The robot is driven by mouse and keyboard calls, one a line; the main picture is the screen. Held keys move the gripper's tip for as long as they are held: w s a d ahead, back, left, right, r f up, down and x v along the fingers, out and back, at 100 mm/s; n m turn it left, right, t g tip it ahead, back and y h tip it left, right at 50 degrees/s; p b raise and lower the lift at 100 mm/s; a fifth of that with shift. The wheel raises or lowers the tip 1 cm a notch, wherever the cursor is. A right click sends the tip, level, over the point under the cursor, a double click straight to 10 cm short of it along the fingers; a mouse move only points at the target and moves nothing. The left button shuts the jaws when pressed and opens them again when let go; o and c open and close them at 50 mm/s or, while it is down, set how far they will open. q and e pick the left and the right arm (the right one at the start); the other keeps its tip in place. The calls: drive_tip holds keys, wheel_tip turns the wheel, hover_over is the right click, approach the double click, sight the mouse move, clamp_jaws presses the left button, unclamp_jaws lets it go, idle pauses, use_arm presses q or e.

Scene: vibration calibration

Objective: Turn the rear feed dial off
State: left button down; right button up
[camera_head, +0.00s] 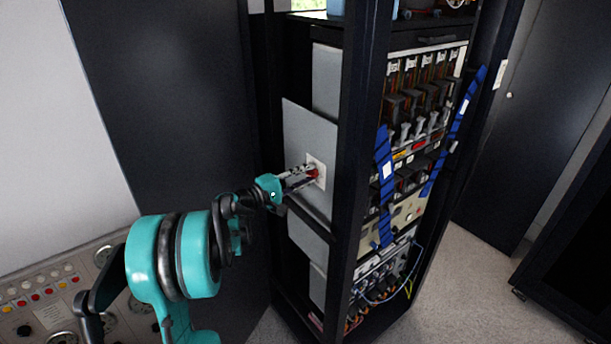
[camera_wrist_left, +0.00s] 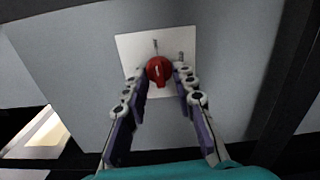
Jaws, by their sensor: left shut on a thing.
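The rear feed dial (camera_wrist_left: 159,71) is a red knob on a white square plate (camera_wrist_left: 128,48), fixed to a grey panel on the side of the rack. In the wrist view its pointed end faces down in the picture, and two small marks show above it on the plate. My left gripper (camera_wrist_left: 160,76) is shut on the dial, with one finger at each side of it. In the head view the left gripper (camera_head: 311,173) reaches the plate from the left and covers much of the dial (camera_head: 313,172). My right gripper is not in view.
The rack's black post (camera_head: 358,150) stands just right of the dial. Shelves of equipment with blue straps (camera_head: 385,180) lie beyond it. A control panel (camera_head: 40,300) with buttons is at the lower left. Open floor (camera_head: 470,270) lies right of the rack.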

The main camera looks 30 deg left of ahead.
use_arm(q)
drive_tip(key=shift+m, duration=0.7)
drive_tip(key=c, duration=1.3)
unclamp_jaws()
drive_tip(key=shift+o, duration=0.2)
drive_tip(key=v, duration=1.2)
